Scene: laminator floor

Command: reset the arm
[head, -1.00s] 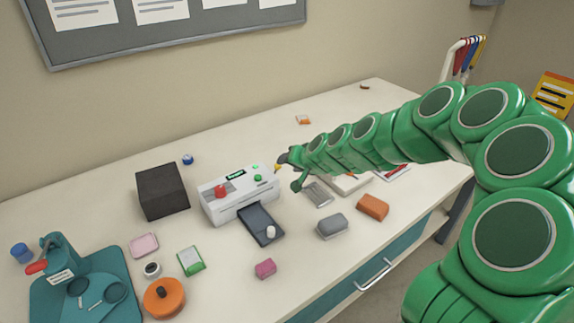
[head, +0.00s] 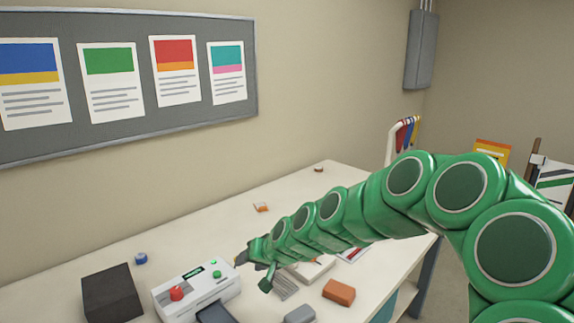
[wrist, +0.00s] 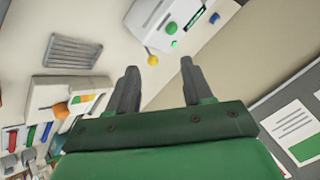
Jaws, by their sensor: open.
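My green arm reaches in from the right over the table in the head view. My gripper (head: 250,265) is above the table just right of the white laminator (head: 196,291), which has a red knob and green buttons. In the wrist view my gripper (wrist: 157,78) has its two dark fingers spread apart, with nothing between them. The laminator (wrist: 172,22) shows beyond the fingertips there, with a small yellow ball-shaped part (wrist: 153,60) near them. I cannot tell the height of my gripper above the table.
A dark box (head: 112,294) stands left of the laminator. An orange block (head: 339,292) and a grey block (head: 299,314) lie in front of my arm. A grey vented plate (wrist: 73,51) lies on the table. The table's back right part is fairly clear.

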